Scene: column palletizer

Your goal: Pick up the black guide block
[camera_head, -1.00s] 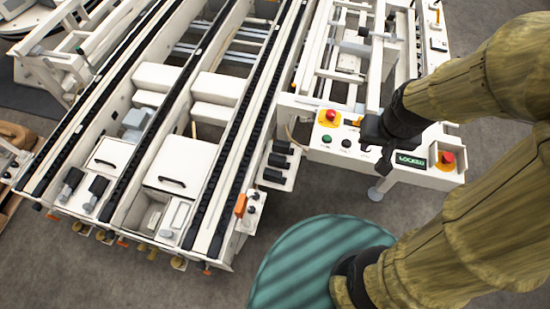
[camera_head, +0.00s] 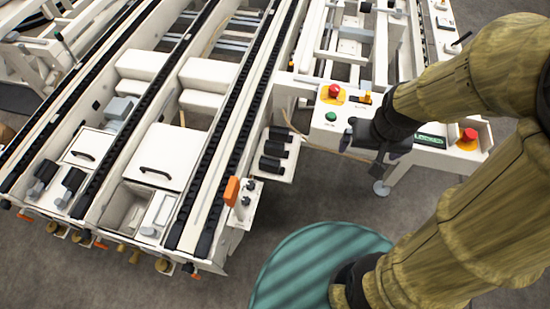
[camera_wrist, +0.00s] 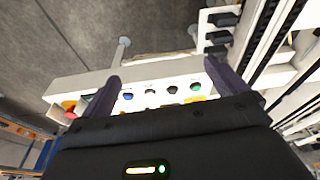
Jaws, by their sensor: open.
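Several black blocks (camera_head: 272,148) lie in a row on a small white shelf (camera_head: 284,172) at the right side of the conveyor frame. They also show at the top right of the wrist view (camera_wrist: 218,37). I cannot tell which of them is the guide block. My gripper (camera_head: 361,154) is open and empty, to the right of the shelf and in front of the control panel. In the wrist view its two dark fingers (camera_wrist: 162,70) stand apart, with panel buttons visible between them and the black blocks beyond the right finger.
The white control panel (camera_head: 327,133) with buttons and red emergency knobs is close to my gripper. An orange-topped switch box (camera_head: 243,200) stands left of the shelf's front. A round teal striped surface (camera_head: 310,265) is below. Grey floor (camera_head: 325,190) is open between them.

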